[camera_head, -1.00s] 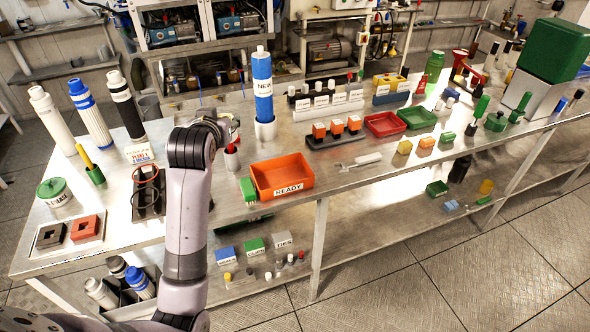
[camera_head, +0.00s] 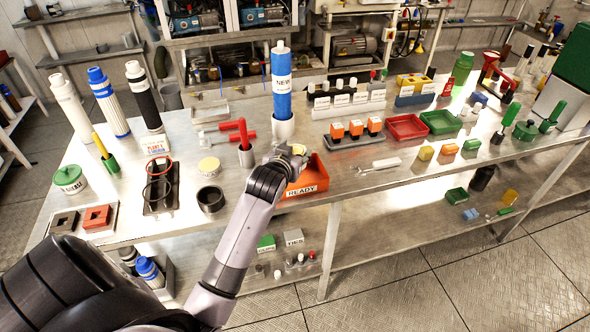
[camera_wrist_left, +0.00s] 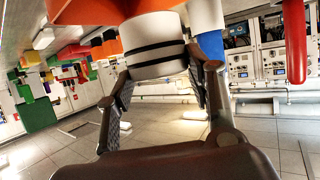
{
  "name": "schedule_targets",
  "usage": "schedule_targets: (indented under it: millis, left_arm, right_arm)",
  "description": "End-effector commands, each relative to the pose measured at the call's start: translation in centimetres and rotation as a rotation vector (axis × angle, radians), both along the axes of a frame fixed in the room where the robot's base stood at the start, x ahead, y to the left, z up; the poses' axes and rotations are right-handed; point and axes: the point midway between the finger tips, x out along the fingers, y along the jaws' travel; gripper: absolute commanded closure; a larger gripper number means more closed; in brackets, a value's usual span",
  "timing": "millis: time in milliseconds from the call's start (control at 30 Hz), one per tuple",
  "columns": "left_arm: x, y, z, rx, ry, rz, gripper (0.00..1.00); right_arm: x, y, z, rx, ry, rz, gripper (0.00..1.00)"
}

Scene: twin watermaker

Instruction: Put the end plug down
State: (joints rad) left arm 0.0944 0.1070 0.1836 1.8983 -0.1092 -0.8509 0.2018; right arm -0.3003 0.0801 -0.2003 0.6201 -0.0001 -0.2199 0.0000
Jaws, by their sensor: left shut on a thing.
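The end plug is a pale cylinder with two dark rings around it in the left wrist view (camera_wrist_left: 153,45). My left gripper (camera_wrist_left: 160,72) is shut on it, with one finger on each side. In the head view only a small cream part of the plug (camera_head: 298,149) shows at the left gripper (camera_head: 289,153). There the gripper and plug are at the orange READY tray (camera_head: 307,186), overlapping its left and back part. Whether the plug touches the tray cannot be told. My right gripper is not in view.
A blue NEW cartridge (camera_head: 281,85) stands upright in a white holder (camera_head: 283,128) just behind the gripper.

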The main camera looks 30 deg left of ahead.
Motion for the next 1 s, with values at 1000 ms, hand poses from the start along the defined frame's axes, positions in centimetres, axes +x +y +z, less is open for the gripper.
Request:
schedule_targets:
  millis: [1000]
  left_arm:
    - [0.0,0.0,-6.9,0.002,-0.002,0.000,0.47]
  right_arm:
    - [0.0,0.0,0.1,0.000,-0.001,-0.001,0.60]
